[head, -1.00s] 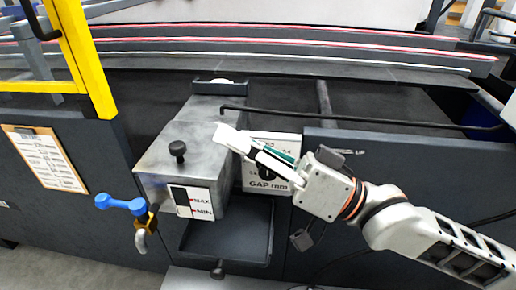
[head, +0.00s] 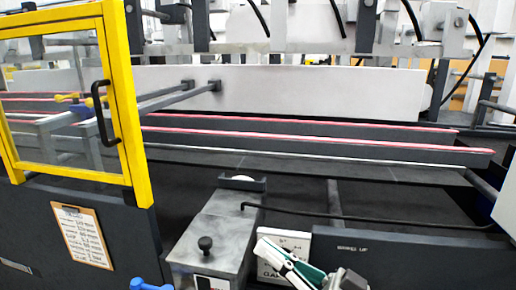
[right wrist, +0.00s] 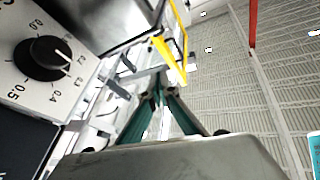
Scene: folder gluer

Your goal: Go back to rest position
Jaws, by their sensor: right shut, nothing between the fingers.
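My right gripper (head: 289,262) shows at the bottom of the head view, in front of the white gap dial plate (head: 298,243) and partly covering it. Its fingers are shut and hold nothing. In the right wrist view the green-padded fingers (right wrist: 160,95) meet at their tips. The black gap knob (right wrist: 42,59) with its number scale is at the upper left there, apart from the fingers.
A grey metal box with a black knob (head: 205,244) stands left of the gripper. A yellow guard frame (head: 128,120) and a clipboard (head: 82,235) are at the left. A thin black rod (head: 350,217) crosses above the gripper. Belts with red edges (head: 300,138) run behind.

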